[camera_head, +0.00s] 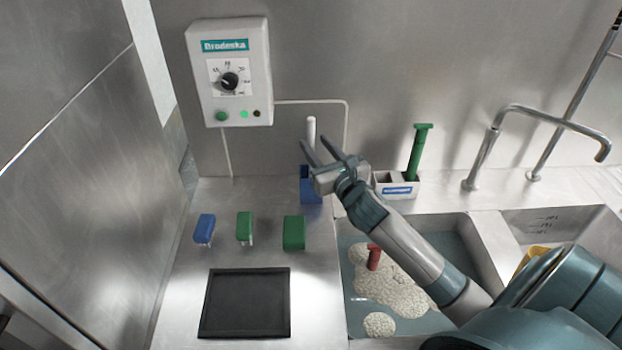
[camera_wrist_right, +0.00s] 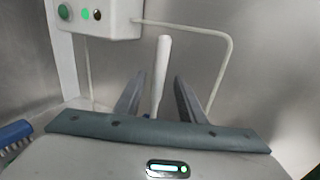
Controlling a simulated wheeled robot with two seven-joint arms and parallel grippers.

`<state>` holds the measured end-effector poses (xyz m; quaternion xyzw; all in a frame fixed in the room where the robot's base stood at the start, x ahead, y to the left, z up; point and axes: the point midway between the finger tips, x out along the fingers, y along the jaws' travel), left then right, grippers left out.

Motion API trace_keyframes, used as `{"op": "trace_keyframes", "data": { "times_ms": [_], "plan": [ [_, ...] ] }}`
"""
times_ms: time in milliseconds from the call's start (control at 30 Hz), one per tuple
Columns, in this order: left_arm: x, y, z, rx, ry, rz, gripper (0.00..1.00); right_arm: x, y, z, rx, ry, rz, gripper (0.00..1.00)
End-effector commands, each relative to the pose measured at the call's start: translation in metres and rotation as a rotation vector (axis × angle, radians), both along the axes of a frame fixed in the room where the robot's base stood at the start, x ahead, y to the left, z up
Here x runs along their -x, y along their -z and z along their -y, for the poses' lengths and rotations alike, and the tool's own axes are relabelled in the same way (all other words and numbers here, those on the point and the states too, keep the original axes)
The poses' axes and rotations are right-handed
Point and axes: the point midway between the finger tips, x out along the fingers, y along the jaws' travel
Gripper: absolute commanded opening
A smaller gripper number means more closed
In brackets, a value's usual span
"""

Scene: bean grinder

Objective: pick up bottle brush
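A white handle (camera_head: 311,131) stands upright out of a blue holder (camera_head: 311,188) at the back of the counter. It looks like the bottle brush; its lower end is hidden in the holder. My right gripper (camera_head: 314,145) is open at the handle, above the holder. In the right wrist view the white handle (camera_wrist_right: 162,62) shows between the two spread fingers, with gaps at its sides. I cannot tell how far ahead of the fingertips it is. My left gripper is not in view.
A control box (camera_head: 230,75) hangs on the wall behind, with a cable beside the handle. A white caddy (camera_head: 400,188) with a green-handled tool (camera_head: 418,150) stands right of the holder. Blue and green brushes lie on the counter near a black tray (camera_head: 245,303). The sink (camera_head: 365,325) is at right.

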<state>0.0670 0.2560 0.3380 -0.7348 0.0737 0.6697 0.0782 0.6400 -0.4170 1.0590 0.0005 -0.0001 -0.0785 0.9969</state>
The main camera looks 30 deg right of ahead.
Motion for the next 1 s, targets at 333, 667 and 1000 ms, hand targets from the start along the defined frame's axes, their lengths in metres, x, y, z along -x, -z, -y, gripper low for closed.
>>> {"op": "trace_keyframes", "data": {
  "times_ms": [333,667,1000],
  "plan": [
    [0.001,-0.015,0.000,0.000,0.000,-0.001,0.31,-0.033,0.002,0.004,0.000,0.000,0.000,0.36],
    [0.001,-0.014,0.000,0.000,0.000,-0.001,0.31,-0.034,0.003,0.004,0.001,0.000,0.000,0.36],
    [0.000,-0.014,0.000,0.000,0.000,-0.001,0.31,-0.034,0.003,0.004,0.001,0.000,0.000,0.00]
  ]
}}
